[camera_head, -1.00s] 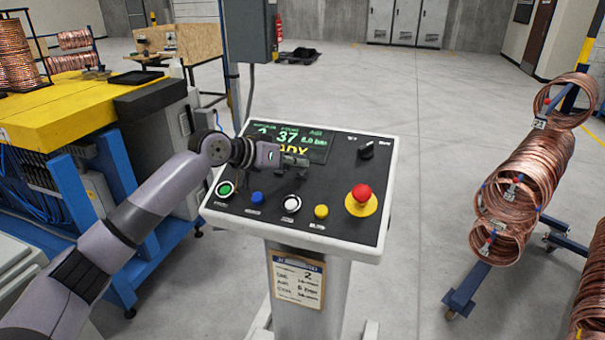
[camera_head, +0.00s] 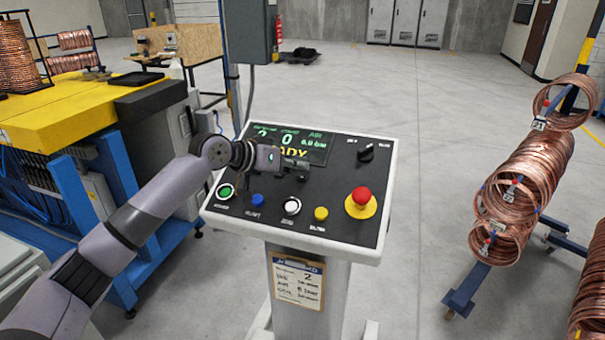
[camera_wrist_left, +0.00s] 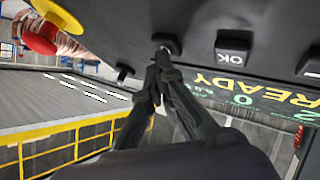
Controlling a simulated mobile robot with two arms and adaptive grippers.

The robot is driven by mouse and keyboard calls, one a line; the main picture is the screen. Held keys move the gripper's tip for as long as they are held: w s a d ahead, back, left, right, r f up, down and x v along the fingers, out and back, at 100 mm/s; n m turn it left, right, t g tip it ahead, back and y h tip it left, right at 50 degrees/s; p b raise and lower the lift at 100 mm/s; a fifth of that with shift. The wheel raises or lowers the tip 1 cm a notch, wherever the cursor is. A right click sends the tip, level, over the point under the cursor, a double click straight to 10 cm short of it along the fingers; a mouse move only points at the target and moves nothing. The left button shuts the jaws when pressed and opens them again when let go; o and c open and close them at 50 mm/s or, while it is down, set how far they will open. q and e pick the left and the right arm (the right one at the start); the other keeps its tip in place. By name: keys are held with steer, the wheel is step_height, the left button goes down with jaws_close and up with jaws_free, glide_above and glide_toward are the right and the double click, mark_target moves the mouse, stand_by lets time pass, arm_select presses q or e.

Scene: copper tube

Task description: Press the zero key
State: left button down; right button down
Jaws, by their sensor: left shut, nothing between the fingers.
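The control panel (camera_head: 345,190) has a dark face. Its display (camera_head: 285,140) shows green figures, with a 0 in the middle, and part of a yellow READY. My left gripper (camera_head: 303,163) is over the display's lower edge, shut and empty. In the left wrist view its fingertips (camera_wrist_left: 162,58) are at a small dark key (camera_wrist_left: 167,43) next to the OK key (camera_wrist_left: 231,50), apparently touching it. That key's legend is not visible; in the head view the gripper hides it. My right gripper is not in view.
A red emergency stop (camera_head: 361,195) stands at the panel's right. Green (camera_head: 225,190), blue (camera_head: 257,198), white (camera_head: 291,205) and yellow (camera_head: 321,212) buttons line its front. A black knob (camera_head: 366,153) is at upper right. Copper coils (camera_head: 520,185) hang on a rack further right.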

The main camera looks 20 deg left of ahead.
arm_select(q)
steer(key=shift+s+r+p, duration=0.25)
steer(key=shift+r+p, duration=0.05)
steer(key=shift+r, duration=0.25)
steer(key=r+p, duration=0.1)
steer(key=s+r+p, duration=0.1)
steer(key=r+p, duration=0.1)
steer(key=s+r+p, duration=0.1)
steer(key=shift+r, duration=0.3)
steer(key=shift+a+f, duration=0.1)
stand_by(0.5)
